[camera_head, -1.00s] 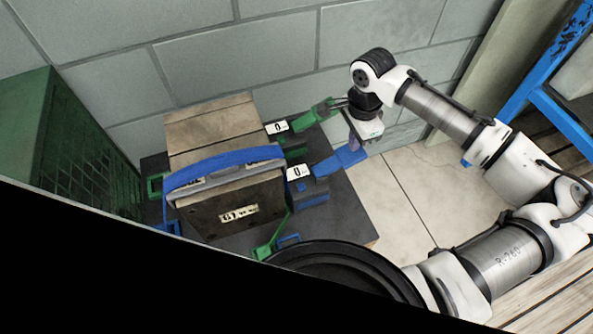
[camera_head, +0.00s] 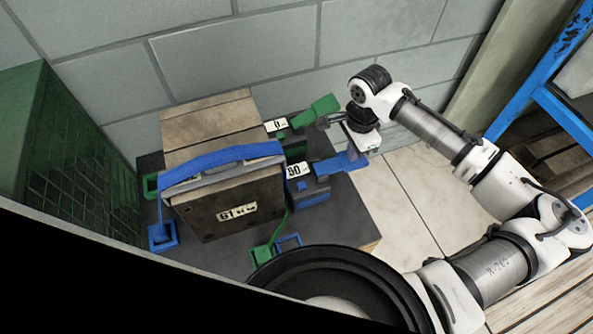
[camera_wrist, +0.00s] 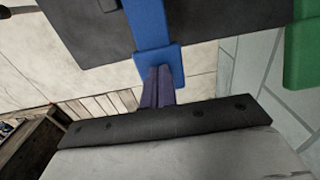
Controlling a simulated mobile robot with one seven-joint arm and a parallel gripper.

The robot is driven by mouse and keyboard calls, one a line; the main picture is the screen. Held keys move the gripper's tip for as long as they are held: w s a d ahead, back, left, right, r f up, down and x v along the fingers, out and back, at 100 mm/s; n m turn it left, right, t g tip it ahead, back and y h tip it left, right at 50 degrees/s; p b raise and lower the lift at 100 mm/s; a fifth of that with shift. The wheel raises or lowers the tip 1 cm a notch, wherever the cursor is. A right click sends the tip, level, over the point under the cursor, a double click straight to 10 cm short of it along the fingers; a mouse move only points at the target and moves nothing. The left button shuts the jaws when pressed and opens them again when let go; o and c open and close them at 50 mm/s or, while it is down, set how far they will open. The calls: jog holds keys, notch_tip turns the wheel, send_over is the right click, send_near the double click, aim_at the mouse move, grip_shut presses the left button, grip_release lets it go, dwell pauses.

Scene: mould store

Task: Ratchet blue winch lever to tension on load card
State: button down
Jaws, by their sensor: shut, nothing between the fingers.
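The blue winch (camera_head: 308,188) stands at the right of the load, and its white readout (camera_head: 294,170) appears to show 90. Its blue lever (camera_head: 338,164) points right, ending in a flat paddle. My gripper (camera_head: 371,156) is shut and empty at the paddle's outer end. In the wrist view, the dark purple fingertips (camera_wrist: 158,74) are together and overlap the blue paddle (camera_wrist: 160,57); contact appears likely. The load is a brown block (camera_head: 190,210) under a blue strap (camera_head: 222,159). Its front card (camera_head: 237,212) begins with 61; the rest is unreadable.
A green lever (camera_head: 318,110) with a readout (camera_head: 276,125) showing 0 stands just behind the blue one, close to my wrist. A green slatted cabinet (camera_head: 70,160) is at left and a block wall (camera_head: 240,55) behind. Tiled floor (camera_head: 390,200) is open at right.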

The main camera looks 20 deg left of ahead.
jog(key=shift+s+a+f, duration=0.1)
jog(key=shift+f, duration=0.05)
notch_tip(320, 180, up, 6)
jog(key=p, duration=0.6)
jog(key=shift+f, duration=0.1)
dwell(0.9)
